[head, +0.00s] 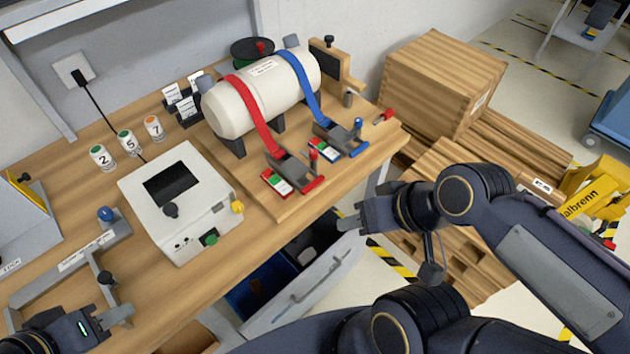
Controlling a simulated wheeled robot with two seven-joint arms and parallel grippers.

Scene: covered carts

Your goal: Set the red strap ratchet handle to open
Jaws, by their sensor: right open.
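The red strap (252,113) runs over a white tank (265,95) down to a dark ratchet (292,168) on a wooden board. A small upright red-tipped lever (313,157) stands at this ratchet, and a red and green label plate (277,182) lies in front of it. The handle's exact angle is too small to tell. My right gripper (349,222) is open and empty, right of and below the ratchet in the picture, apart from it. My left gripper (118,314) is at the lower left, far from the ratchet; its jaw gap is unclear.
A blue strap (297,82) with its own ratchet (338,135) is close on the right. A white box device (178,200) and a grey bracket (68,262) stand on the left. An open drawer (305,285) juts out below. Wooden crates (440,80) stand at right.

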